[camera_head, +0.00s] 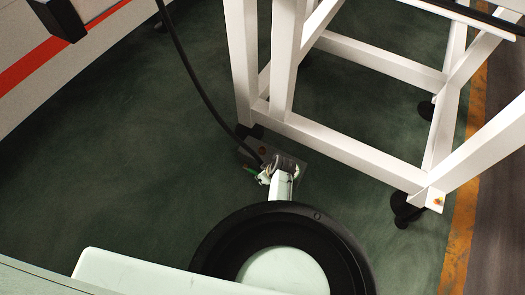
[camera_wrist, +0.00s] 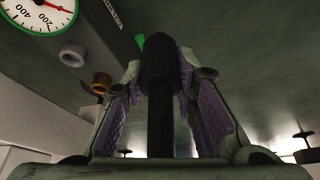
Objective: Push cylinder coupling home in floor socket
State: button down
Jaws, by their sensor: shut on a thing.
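The black cylinder coupling (camera_wrist: 160,60) stands between the purple-padded fingers of my gripper (camera_wrist: 165,88) in the wrist view, with its black hose (camera_wrist: 160,125) running toward the camera. My gripper is shut on it. In the head view my gripper (camera_head: 266,176) is low at the floor plate (camera_head: 247,157), beside the white frame's corner, and the hose (camera_head: 196,80) comes down to it from the top. A bit of green (camera_wrist: 139,41) shows beside the coupling's far end. The coupling's front and the socket under it are hidden, so I cannot tell how deep it sits.
A round gauge (camera_wrist: 40,12) with a red needle, a grey ring (camera_wrist: 72,54) and a brass-coloured ring (camera_wrist: 101,82) are left of the coupling. The white rack frame (camera_head: 345,147) stands close on the right, on black feet (camera_head: 403,208). Green floor (camera_head: 130,150) is clear at left.

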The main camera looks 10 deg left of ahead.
jog(key=shift+r, duration=0.1)
jog(key=shift+r+p, duration=0.8)
jog(key=shift+w+f, duration=0.1)
jog(key=w+a+b, duration=0.4)
jog(key=w+b, duration=1)
jog(key=w, duration=0.4)
jog(key=shift+b, duration=0.4)
jog(key=shift+a, duration=0.1)
dwell(1.0)
jog(key=shift+f+b, duration=2.25)
jog(key=shift+f, duration=0.6)
dwell(0.7)
